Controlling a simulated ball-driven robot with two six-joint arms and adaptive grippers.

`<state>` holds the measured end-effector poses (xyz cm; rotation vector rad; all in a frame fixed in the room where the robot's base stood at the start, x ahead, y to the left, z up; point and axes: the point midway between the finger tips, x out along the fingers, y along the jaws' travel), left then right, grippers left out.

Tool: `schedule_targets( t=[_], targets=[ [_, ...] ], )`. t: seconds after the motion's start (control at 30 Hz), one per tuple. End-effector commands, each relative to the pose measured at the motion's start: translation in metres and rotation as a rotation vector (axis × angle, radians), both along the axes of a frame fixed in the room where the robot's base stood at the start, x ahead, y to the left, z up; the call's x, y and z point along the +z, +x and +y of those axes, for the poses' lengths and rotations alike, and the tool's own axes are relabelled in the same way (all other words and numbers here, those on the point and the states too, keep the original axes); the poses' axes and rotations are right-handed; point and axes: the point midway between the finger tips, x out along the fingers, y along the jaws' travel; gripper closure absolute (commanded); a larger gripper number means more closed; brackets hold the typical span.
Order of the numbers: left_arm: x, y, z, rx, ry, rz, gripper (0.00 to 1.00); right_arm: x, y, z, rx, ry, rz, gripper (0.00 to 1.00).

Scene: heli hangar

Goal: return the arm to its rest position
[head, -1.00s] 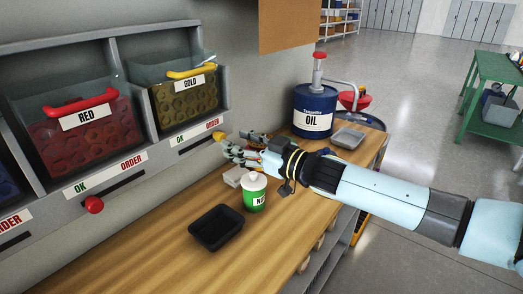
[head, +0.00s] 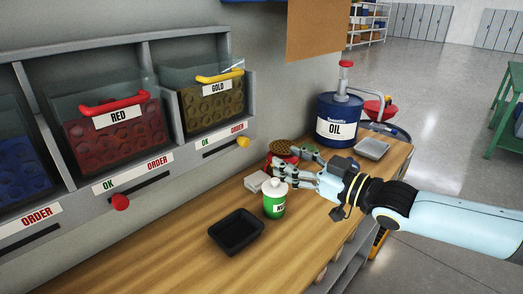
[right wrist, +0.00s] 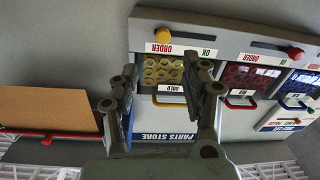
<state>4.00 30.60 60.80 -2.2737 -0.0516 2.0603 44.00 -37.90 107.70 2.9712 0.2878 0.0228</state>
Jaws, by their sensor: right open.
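My right gripper (head: 285,165) is open and empty in the head view. It hangs above the workbench, right of the gold bin (head: 212,105) and behind the green-and-white container (head: 274,204). In the right wrist view its two fingers (right wrist: 163,100) are spread, with the gold bin (right wrist: 162,72) beyond the gap. The yellow knob (head: 243,142) sits at the ORDER end of its slot, apart from the fingers. The forearm is stretched over the bench from the right. My left gripper is not in view.
A black tray (head: 237,232) and a white block (head: 256,181) lie on the bench. A blue oil drum (head: 338,119) and a grey tray (head: 372,149) stand beyond the hand. The red knob (head: 120,202) is at the left. The bench front is clear.

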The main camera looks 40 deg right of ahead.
Motion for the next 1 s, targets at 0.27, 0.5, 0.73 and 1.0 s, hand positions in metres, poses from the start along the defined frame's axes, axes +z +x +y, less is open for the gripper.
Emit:
schedule_targets(
  t=[0.27,0.5,0.73,1.0],
  targets=[
    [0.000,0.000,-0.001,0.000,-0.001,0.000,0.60,-0.002,0.000,0.002,-0.004,0.000,0.012,0.53],
    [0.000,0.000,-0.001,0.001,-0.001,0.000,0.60,-0.030,-0.012,0.035,-0.073,-0.021,0.242,0.53],
    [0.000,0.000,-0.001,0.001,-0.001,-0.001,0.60,-0.057,-0.060,0.073,-0.165,-0.066,0.609,0.53],
    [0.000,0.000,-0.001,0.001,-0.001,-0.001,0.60,-0.058,-0.134,0.095,-0.233,-0.101,0.963,0.53]
  ],
)
